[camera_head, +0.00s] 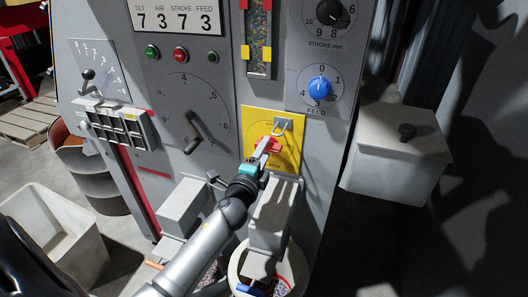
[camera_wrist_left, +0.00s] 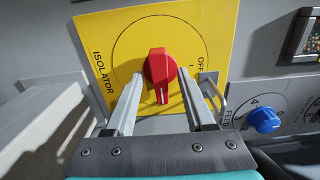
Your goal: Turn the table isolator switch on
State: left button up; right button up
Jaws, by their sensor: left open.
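The isolator switch is a red knob (camera_wrist_left: 160,68) on a yellow plate (camera_wrist_left: 205,32) lettered ISOLATOR and OFF. In the wrist view its ridge runs up and down, with a white mark at the lower end. In the head view the knob (camera_head: 276,143) is partly hidden by my gripper, low on the grey panel. My left gripper (camera_wrist_left: 161,77) is open, one finger on each side of the knob. I cannot tell whether either finger touches it. In the head view the left gripper (camera_head: 267,147) reaches the plate from below. My right gripper is not in view.
A metal loop (camera_head: 282,125) sticks out beside the knob. A blue feed dial (camera_head: 319,87) is to the upper right, and a large dial with a lever (camera_head: 194,132) is to the left. Grey boxes (camera_head: 270,215) jut out below. A lidded box (camera_head: 400,150) stands right.

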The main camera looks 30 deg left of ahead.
pick_arm(q)
jog(key=v, duration=1.5)
jog(key=shift+s+b, duration=0.2)
jog(key=shift+b, duration=0.25)
